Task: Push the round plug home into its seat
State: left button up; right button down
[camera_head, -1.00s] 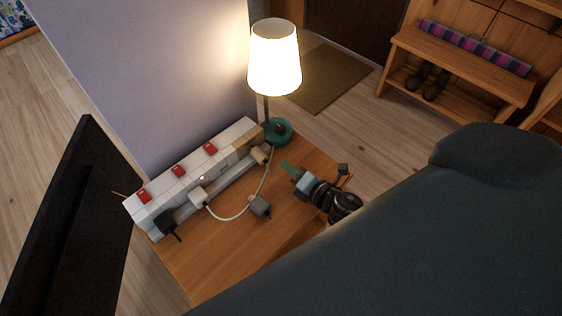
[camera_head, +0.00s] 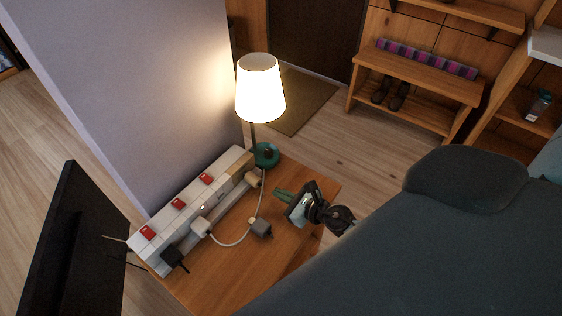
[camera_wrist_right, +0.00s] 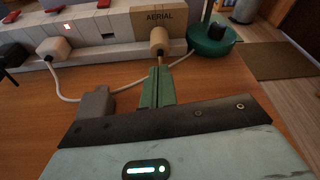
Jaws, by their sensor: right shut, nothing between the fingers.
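The round plug (camera_wrist_right: 158,40) is a cream knob at the wall end of the power strip, below the "AERIAL" label (camera_wrist_right: 160,18). It also shows small in the head view (camera_head: 253,179). Its seat is hidden behind it, and I cannot tell whether a gap is left. My right gripper (camera_wrist_right: 160,84) has green fingers, shut and empty, pointing at the plug from the front. In the head view the right gripper (camera_head: 280,194) hovers over the table, to the right of the plug and apart from it. My left gripper is not in view.
A white strip (camera_head: 190,212) with red switches holds a white plug (camera_head: 201,229) and a black plug (camera_head: 174,259). A grey plug (camera_head: 261,227) lies on the table (camera_head: 215,272). The lit lamp (camera_head: 261,90) stands behind, on a green base (camera_head: 266,154). A dark screen (camera_head: 72,240) is at left.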

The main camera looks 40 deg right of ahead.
aim_at(258, 183)
jog(key=shift+b+x, duration=0.55)
jog(key=shift+x, duration=2)
jog(key=shift+w+a+f, duration=0.1)
jog(key=shift+w+f, duration=0.05)
jog(key=shift+w, duration=0.2)
jog(key=shift+w+a, duration=0.25)
jog(key=shift+w, duration=0.45)
jog(key=shift+s+d, duration=0.25)
jog(key=shift+s, duration=0.45)
jog(key=shift+s+d, duration=0.25)
jog(key=shift+s, duration=0.45)
